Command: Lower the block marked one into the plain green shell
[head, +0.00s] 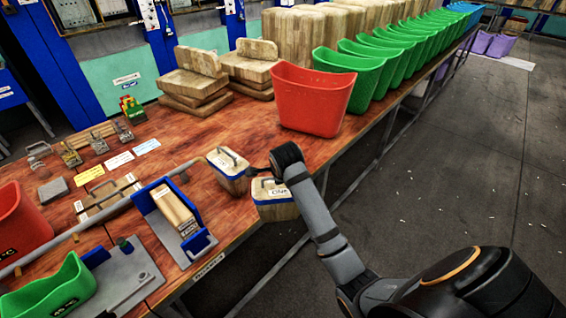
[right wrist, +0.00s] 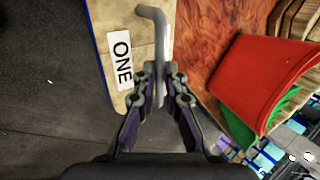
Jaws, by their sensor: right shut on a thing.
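The block marked ONE (head: 274,211) is pale wood with a blue band, a white label and a grey handle; it is upright at the table's front edge. I cannot tell whether it touches the table. My right gripper (head: 262,173) is shut on its handle, and the right wrist view shows the fingers (right wrist: 160,88) around the handle (right wrist: 160,35) beside the ONE label (right wrist: 122,60). Plain-looking green shells (head: 346,74) stand in a row at the back right, open side up. A green shell with a dark marking (head: 50,290) is at the lower left. My left gripper is not in view.
A red shell (head: 308,103) stands between the block and the green row. A similar handled block (head: 230,172) stands close left of the held block. A blue fixture (head: 150,215) and a long grey bar (head: 120,205) are further left. Floor is free at right.

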